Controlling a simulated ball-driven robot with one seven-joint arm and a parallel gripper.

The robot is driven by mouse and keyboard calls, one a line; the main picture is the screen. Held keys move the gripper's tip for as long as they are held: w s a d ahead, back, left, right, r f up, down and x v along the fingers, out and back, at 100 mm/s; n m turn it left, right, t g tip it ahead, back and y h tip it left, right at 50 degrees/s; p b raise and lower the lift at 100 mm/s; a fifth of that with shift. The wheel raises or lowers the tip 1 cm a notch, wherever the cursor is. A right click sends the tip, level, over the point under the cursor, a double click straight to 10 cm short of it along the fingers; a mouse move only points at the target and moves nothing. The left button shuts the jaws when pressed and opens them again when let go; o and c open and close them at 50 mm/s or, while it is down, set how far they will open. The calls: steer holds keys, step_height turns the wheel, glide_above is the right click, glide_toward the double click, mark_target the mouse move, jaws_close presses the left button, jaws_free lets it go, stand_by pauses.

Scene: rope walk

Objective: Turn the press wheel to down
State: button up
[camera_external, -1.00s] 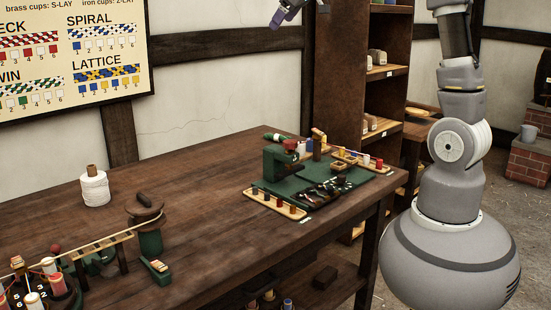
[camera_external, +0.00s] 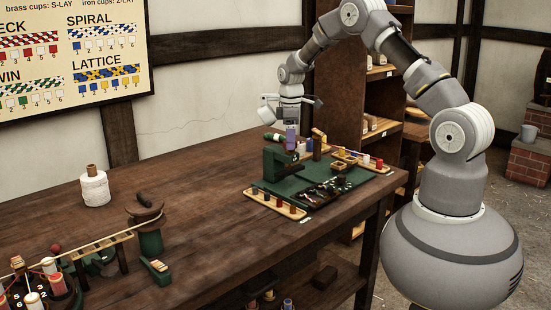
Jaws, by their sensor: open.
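The green press (camera_external: 274,163) stands upright on a green mat (camera_external: 262,187) at the table's right end. In the external view my gripper (camera_external: 291,145) hangs downward over the upper right part of the press, with its purple fingers in front of the place of the red wheel. The fingers hide most or all of that wheel, so its turn position cannot be read. The gripper is open. I cannot tell whether the fingers touch the wheel.
A tray of small spools (camera_external: 276,204) lies in front of the press. A white twine spool (camera_external: 95,187) stands further left.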

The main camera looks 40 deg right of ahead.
steer(key=shift+f, duration=0.15)
steer(key=c, duration=1)
steer(key=shift+c, duration=0.2)
